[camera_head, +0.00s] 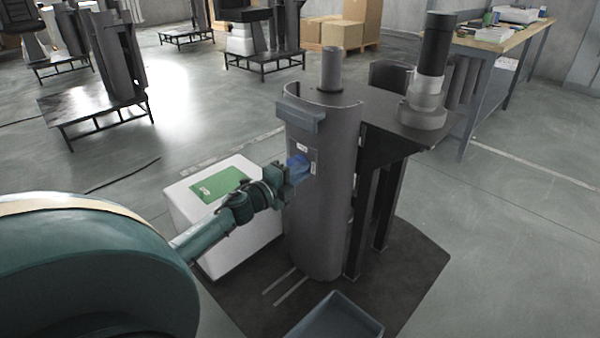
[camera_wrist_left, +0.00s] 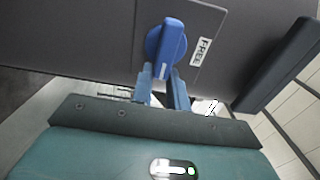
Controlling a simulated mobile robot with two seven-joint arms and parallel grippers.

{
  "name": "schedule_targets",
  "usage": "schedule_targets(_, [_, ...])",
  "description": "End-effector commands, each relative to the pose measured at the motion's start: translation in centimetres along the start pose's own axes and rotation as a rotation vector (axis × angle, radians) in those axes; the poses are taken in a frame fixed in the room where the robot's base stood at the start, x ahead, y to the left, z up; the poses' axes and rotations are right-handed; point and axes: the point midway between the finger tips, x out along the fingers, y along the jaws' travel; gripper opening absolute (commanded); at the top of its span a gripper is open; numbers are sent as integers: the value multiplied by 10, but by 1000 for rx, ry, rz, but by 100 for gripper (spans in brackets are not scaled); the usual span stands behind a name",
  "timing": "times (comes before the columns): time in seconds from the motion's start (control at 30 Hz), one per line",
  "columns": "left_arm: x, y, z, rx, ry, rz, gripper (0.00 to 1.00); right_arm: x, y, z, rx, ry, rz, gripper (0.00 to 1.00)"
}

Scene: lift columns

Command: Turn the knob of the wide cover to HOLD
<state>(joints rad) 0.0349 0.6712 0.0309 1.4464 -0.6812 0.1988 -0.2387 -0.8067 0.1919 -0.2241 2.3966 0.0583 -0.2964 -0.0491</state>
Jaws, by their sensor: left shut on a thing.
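The wide cover (camera_head: 325,215) is a tall grey curved shell standing upright on the lift column, with a grey-blue bar handle near its top. Its blue knob (camera_head: 298,165) sits on a small plate on the front; it also shows in the left wrist view (camera_wrist_left: 171,42). The knob's white mark points toward my gripper in that view. A label reading FREE (camera_wrist_left: 201,52) is beside the knob; I cannot read a HOLD label. My left gripper (camera_head: 288,176) is at the cover's front, its fingers (camera_wrist_left: 166,80) shut on the knob. My right gripper is out of view.
A white box with a green top panel (camera_head: 220,184) stands left of the cover, close beneath my left arm. A grey-blue bin (camera_head: 335,322) is on the floor in front. A dark cylinder on a grey base (camera_head: 424,112) stands behind right. Open floor lies at right.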

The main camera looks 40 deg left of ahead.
Motion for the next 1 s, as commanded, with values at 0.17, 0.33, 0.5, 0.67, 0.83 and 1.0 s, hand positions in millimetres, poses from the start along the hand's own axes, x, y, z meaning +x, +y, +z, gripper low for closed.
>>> schedule_targets(0.17, [-1,0,7,4,-19,3,29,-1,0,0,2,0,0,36])
schedule_targets(0.33, [-1,0,6,3,-17,3,38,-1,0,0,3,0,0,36])
schedule_targets(0.5, [-1,0,5,1,-12,2,38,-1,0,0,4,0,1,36])
schedule_targets(0.67, [-10,0,4,0,-10,3,38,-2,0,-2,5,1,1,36])
schedule_targets(0.83, [-38,1,3,1,-10,5,38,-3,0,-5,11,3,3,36])
schedule_targets(1.0, [-73,1,3,-2,-13,6,38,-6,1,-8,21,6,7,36])
